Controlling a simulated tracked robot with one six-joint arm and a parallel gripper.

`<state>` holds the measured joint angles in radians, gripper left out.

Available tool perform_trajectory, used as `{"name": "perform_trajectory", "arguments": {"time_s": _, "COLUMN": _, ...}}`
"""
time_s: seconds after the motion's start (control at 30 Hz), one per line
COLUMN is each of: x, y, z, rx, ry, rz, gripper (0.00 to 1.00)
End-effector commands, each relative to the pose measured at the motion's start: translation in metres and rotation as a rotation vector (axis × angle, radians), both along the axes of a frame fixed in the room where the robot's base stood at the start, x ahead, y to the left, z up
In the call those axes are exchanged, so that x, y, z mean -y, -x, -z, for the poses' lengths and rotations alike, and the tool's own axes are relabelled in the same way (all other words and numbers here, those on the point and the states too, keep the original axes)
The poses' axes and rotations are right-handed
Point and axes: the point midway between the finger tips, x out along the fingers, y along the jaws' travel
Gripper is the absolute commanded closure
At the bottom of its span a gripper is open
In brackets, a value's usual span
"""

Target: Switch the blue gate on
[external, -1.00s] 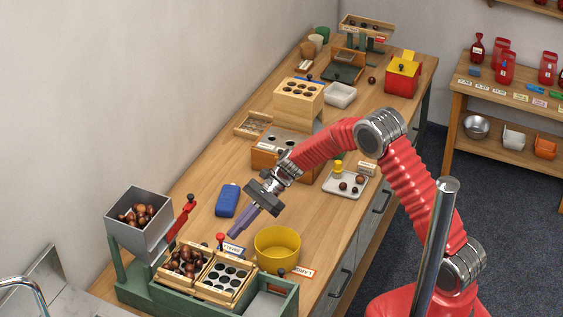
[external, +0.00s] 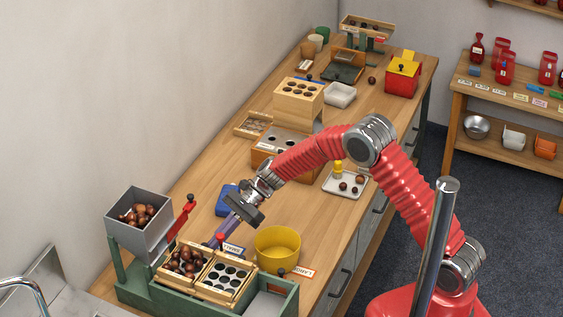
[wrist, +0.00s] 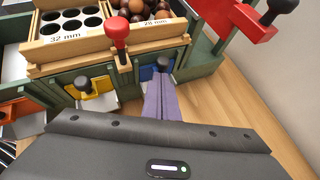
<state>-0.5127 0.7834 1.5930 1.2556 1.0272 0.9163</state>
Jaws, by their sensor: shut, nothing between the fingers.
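The blue gate (wrist: 148,73) is a small blue plate low on the front of the green sorter, in the wrist view, under the tray marked 28 mm. Its black knob (wrist: 163,64) stands just beyond the tips of my purple fingers. My gripper (wrist: 161,88) is shut and empty, its tips close to the knob; I cannot tell if they touch. The fingers hide part of the gate's lower front. In the external view my gripper (external: 217,241) points down beside the sorter, and the gate is not visible there.
A yellow gate (wrist: 95,97) with a black knob sits left of the blue one. A red-knobbed lever (wrist: 118,30) rises between them. Chestnuts fill the near-left tray of the sorter (external: 140,290). A yellow tub (external: 278,250) stands close to my gripper's right.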

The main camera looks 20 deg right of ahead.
Motion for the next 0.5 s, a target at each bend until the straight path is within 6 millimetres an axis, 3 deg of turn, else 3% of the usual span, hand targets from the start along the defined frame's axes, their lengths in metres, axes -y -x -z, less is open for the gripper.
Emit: {"name": "perform_trajectory", "arguments": {"time_s": 0.5, "x": 0.000, "y": 0.000, "z": -0.039, "rx": 0.000, "ry": -0.002, "rz": -0.001, "gripper": 1.00}}
